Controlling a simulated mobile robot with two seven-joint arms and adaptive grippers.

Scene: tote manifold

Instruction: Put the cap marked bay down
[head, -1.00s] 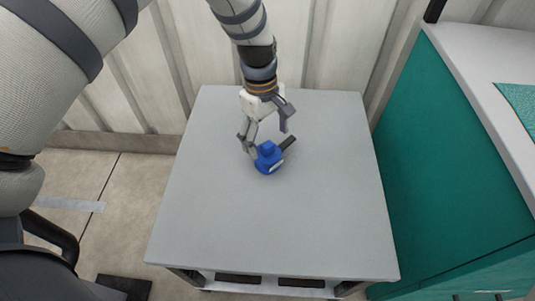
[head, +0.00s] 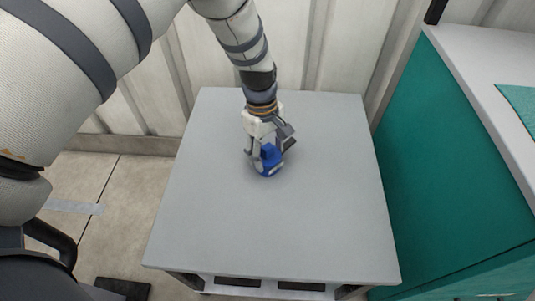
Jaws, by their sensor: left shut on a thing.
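A blue cap (head: 270,160) is at the upper middle of the grey table (head: 270,225) in the head view. My left gripper (head: 268,158) points down from above and is shut on the cap, with a finger on either side of it. The fingers hide part of the cap, and I cannot read any marking on it. The cap is at or very near the table top; I cannot tell whether it touches. My right gripper is not in view.
The rest of the table top is bare. A teal cabinet (head: 445,165) with a pale top (head: 475,75) stands close on the right. A pale ribbed wall (head: 335,50) rises behind the table.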

